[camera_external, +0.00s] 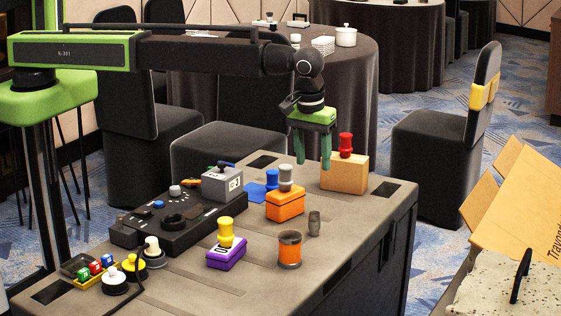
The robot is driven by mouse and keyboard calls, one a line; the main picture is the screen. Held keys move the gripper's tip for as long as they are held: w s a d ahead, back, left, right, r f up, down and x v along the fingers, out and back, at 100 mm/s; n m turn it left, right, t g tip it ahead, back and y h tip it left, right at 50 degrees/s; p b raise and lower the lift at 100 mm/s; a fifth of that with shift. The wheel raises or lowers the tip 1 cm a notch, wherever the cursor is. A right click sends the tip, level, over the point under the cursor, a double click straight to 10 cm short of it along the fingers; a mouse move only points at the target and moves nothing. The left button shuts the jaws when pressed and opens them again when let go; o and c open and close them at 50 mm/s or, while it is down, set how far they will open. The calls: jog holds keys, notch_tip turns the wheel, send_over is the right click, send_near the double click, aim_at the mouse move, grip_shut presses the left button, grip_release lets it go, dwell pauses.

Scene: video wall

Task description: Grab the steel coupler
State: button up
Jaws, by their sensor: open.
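A small dark grey metallic cylinder (314,223), which looks like the steel coupler, stands upright on the grey table right of centre. A lighter grey, flanged piece (285,178) stands on an orange box (285,205); I cannot rule it out as the coupler. My gripper (312,164) points down with its two green fingers apart and nothing between them. It hangs above the table, behind the dark cylinder and in front of or beside the tan box (344,175). Its exact height and depth are hard to tell.
A red piece (346,145) tops the tan box, close to my gripper. An orange-brown cylinder (290,249) stands beside the dark cylinder. A purple box (226,253) and a black control panel (180,221) lie left. The right front tabletop is clear.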

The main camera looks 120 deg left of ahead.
aim_at(314, 212)
jog(key=a+f+b, duration=0.1)
jog(key=f+b, duration=0.3)
jog(key=a+f+b, duration=0.1)
jog(key=f+b, duration=0.3)
jog(key=s+a+f+b, duration=0.1)
jog(key=f+b, duration=0.3)
jog(key=shift+f, duration=0.2)
notch_tip(314, 212, down, 5)
jog(key=b, duration=0.5)
jog(key=shift+f+b, duration=0.2)
jog(key=shift+b, duration=0.15)
jog(key=shift+r, duration=0.2)
jog(key=shift+c, duration=0.4)
grip_shut()
